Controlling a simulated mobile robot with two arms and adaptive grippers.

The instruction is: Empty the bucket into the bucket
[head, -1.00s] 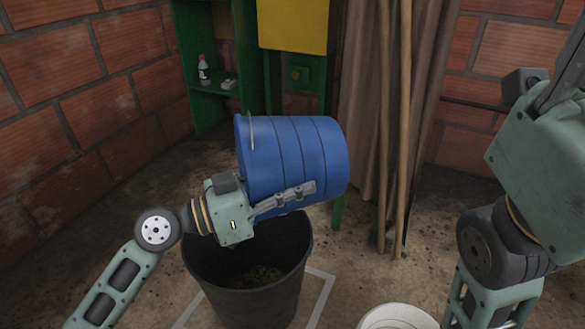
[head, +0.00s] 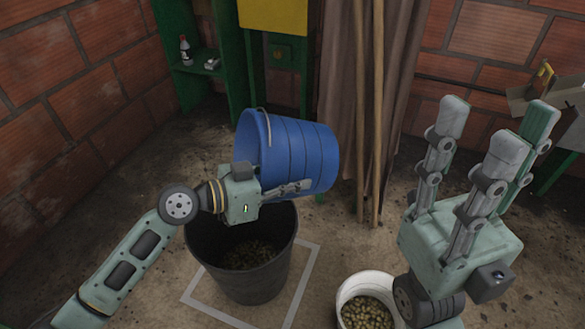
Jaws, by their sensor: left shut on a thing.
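A blue bucket (head: 305,152) lies tilted on its side in the air, its open mouth facing left. My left gripper (head: 290,188) is shut on the blue bucket at its lower near side. Below it a black bucket (head: 245,270) stands upright on the floor, with greenish-brown beans or cherries inside at the bottom. The inside of the blue bucket looks dark blue, and I see nothing falling from it. My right gripper (head: 490,130) is raised at the right, fingers pointing up and spread apart, empty.
A white bucket (head: 345,300) with similar beans stands on the floor at the bottom, near my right arm. A white square outline (head: 305,270) surrounds the black bucket. Wooden poles (head: 367,130) and a green shelf (head: 195,85) with a bottle stand behind. A cardboard box (head: 545,95) is at right.

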